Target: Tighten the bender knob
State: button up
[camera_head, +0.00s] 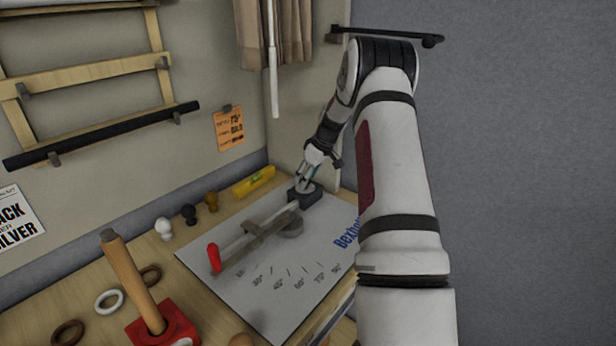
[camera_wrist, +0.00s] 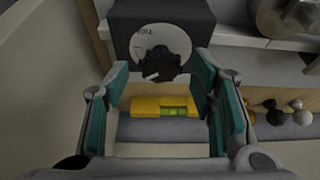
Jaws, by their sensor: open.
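The bender (camera_head: 255,232) lies on a pale printed board, with a red-ended lever at its near left end and a dark block (camera_head: 309,198) at its far end. In the wrist view the dark block (camera_wrist: 190,12) carries a pale round dial with partly readable lettering and a black knob (camera_wrist: 160,64) at its middle. My gripper (camera_head: 304,178) is over the dark block. In the wrist view my gripper (camera_wrist: 163,78) is open, with a teal-padded finger on each side of the knob. Whether either finger touches the knob I cannot tell.
A yellow spirit level (camera_head: 254,181) lies by the wall. Several small round-topped knobs, including a white one (camera_head: 164,229), stand left of the board (camera_head: 285,300). A wooden post on a red base (camera_head: 165,330) and several rings are nearer. Walls close the back and right.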

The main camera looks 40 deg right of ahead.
jog(key=c, duration=1.1)
jog(key=shift+c, duration=0.2)
jog(key=shift+a+m, duration=0.1)
jog(key=shift+m, duration=0.2)
jog(key=m, duration=0.1)
jog(key=m+h+b, duration=0.1)
jog(key=m+b, duration=0.1)
jog(key=m, duration=0.1)
jog(key=shift+w+a+f+h, duration=0.1)
jog(key=shift+a+h, duration=0.15)
jog(key=shift+h, duration=0.15)
jog(key=shift+a+m+g+h+b, duration=0.1)
jog(key=shift+m+g+h+b, duration=0.5)
jog(key=shift+m+b, duration=1.05)
jog(key=shift+m+p, duration=0.4)
jog(key=shift+m, duration=0.25)
